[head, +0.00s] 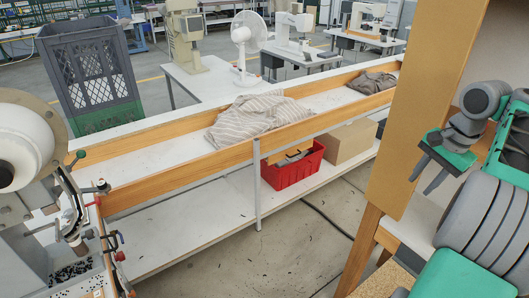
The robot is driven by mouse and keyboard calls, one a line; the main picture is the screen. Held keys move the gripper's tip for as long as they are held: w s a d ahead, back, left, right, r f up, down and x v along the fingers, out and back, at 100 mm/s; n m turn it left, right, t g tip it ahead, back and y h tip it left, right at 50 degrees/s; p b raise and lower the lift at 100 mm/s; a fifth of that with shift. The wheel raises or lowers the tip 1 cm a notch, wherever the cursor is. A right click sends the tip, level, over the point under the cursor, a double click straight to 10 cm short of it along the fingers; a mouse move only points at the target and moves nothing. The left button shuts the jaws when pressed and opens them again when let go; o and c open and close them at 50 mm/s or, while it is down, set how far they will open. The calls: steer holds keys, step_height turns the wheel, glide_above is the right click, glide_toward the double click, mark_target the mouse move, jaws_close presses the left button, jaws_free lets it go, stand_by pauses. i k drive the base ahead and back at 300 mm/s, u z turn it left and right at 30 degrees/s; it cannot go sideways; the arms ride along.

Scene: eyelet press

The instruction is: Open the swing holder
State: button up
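The eyelet press (25,150) stands at the left edge, partly cut off, with a big white rounded part and a metal head. Small levers with black and red knobs (102,186) stick out of its right side. Lower down, a small dark and red fitting (116,241) sits beside the press; I cannot tell which of these parts is the swing holder or whether it is open. My gripper (425,178) is at the right, far from the press. Its two dark fingers point down and left, spread apart, with nothing seen between them.
A long wood-edged trough table (150,190) with striped cloth (252,118) runs across the middle. A red crate (292,170) and a cardboard box (350,141) sit on its lower shelf. A tall wooden panel (420,110) stands close left of my gripper. Grey floor shows below.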

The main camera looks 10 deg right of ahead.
mark_target(94, 190)
steer(key=u, duration=0.35)
steer(key=i, duration=1.4)
steer(key=u, duration=2.9)
